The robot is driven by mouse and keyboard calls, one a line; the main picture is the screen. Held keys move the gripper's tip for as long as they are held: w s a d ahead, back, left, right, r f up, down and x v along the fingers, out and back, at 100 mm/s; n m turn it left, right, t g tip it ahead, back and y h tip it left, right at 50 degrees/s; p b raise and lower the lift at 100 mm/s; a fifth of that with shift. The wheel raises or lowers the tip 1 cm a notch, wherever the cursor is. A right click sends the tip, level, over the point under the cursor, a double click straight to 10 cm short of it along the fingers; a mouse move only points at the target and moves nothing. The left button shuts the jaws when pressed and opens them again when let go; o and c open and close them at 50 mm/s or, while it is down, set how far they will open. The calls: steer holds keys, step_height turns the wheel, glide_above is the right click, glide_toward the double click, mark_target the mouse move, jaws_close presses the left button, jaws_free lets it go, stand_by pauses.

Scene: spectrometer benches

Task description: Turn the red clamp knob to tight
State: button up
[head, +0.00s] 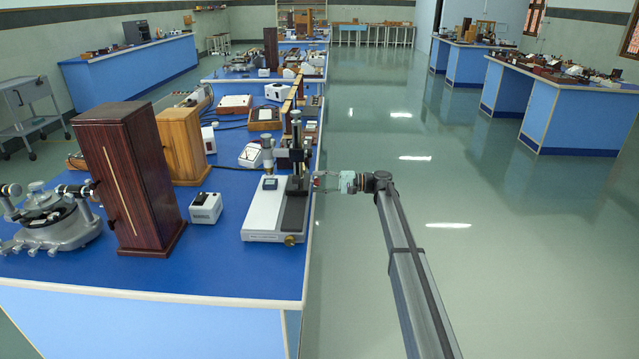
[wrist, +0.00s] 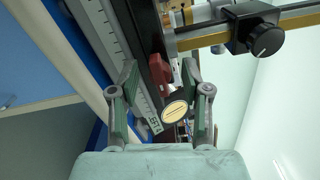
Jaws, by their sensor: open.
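The red clamp knob (wrist: 162,76) shows in the wrist view as a small red piece beside a dark rail. It lies roughly between the tips of my gripper, and I see no finger touching it. My gripper (wrist: 160,72) is open, with one green-padded finger on each side. In the head view my gripper (head: 322,181) reaches in from the right to the instrument (head: 265,212), a white base with a dark upright column. Part of the knob is hidden in the wrist view.
A round pale-faced disc (wrist: 175,112) sits between my fingers, nearer the wrist. A black knob (wrist: 265,40) on a brass bar is at the upper right. A dark wooden cabinet (head: 127,180) stands left of the instrument. The floor right of the bench is clear.

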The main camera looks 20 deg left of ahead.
steer(key=shift+d, duration=0.1)
steer(key=v, duration=1.1)
steer(key=shift+d, duration=0.4)
steer(key=shift+w, duration=0.1)
